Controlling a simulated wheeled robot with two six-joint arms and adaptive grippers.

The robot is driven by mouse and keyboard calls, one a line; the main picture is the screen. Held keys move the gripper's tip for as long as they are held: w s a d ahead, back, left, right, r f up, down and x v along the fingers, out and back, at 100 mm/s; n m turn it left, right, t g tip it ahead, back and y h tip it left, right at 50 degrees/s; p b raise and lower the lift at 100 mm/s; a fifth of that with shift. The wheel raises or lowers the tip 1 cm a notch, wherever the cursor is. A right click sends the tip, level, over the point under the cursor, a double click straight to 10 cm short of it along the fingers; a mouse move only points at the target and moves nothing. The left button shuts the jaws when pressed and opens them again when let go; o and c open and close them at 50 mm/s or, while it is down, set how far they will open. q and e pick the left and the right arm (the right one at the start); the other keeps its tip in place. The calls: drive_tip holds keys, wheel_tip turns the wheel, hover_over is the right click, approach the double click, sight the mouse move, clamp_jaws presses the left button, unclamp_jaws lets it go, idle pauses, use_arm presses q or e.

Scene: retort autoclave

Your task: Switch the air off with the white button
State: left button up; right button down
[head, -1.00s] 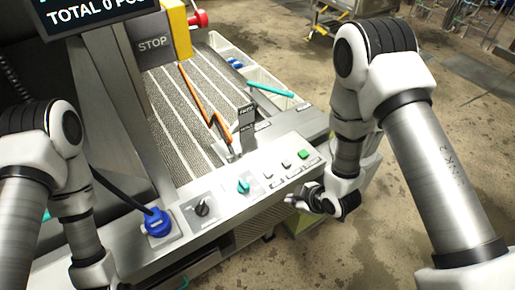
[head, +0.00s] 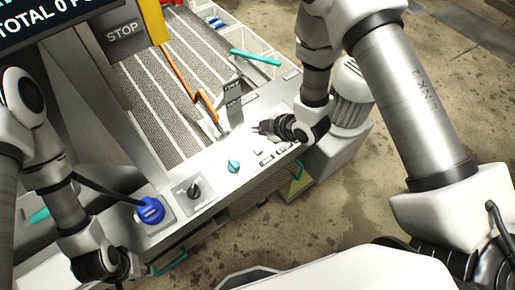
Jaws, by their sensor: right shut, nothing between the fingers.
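The control panel (head: 215,180) runs diagonally across the middle of the head view. A small pale button (head: 258,153) shows on it, right of the teal knob (head: 234,166); I cannot tell if it is the one for air. My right gripper (head: 257,130) is shut and empty, its fingertips over the panel just beyond the buttons. The gripper hides the green button and part of the button row. I cannot tell whether it touches the panel. My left gripper (head: 108,268) hangs low at the left, its fingers unclear.
A black knob (head: 194,190) and a blue plug (head: 151,210) with a black cable sit at the panel's near left. A STOP box (head: 122,31) is above.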

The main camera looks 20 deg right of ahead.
sight(259, 150)
wheel_tip(259, 150, down, 8)
drive_tip(key=b, duration=0.5)
idle(1.1)
drive_tip(key=shift+f+b, duration=0.35)
drive_tip(key=shift+b, duration=0.15)
drive_tip(key=shift+s+f+b, duration=0.1)
drive_tip(key=shift+f+b, duration=0.35)
drive_tip(key=shift+f, duration=0.05)
idle(0.4)
drive_tip(key=shift+r, duration=0.15)
drive_tip(key=shift+r+p, duration=0.7)
drive_tip(key=shift+r, duration=0.15)
wheel_tip(259, 150, up, 5)
drive_tip(key=p, duration=0.3)
drive_tip(key=shift+p, duration=0.35)
